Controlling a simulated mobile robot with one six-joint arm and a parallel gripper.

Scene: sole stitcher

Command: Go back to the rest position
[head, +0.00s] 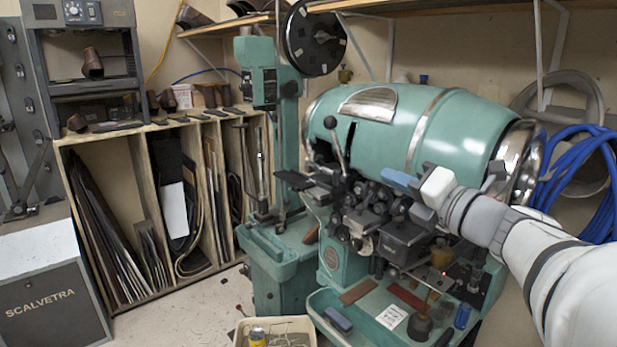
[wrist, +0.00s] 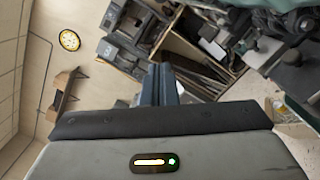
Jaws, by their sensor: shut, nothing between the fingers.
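My gripper (head: 390,178) is in front of the green drum of the sole stitcher (head: 440,135), above its dark mechanism, with the arm coming in from the right. In the wrist view its blue-grey fingers (wrist: 160,75) are together with nothing between them. In the head view the fingers overlap the machine, and I cannot tell how much space separates them.
The stitcher's lower tray (head: 345,309) holds several small tools and blocks. A wooden rack (head: 140,210) of sheets stands at the left. Blue hose (head: 590,165) hangs at the right. A bin (head: 275,333) stands on the floor in front.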

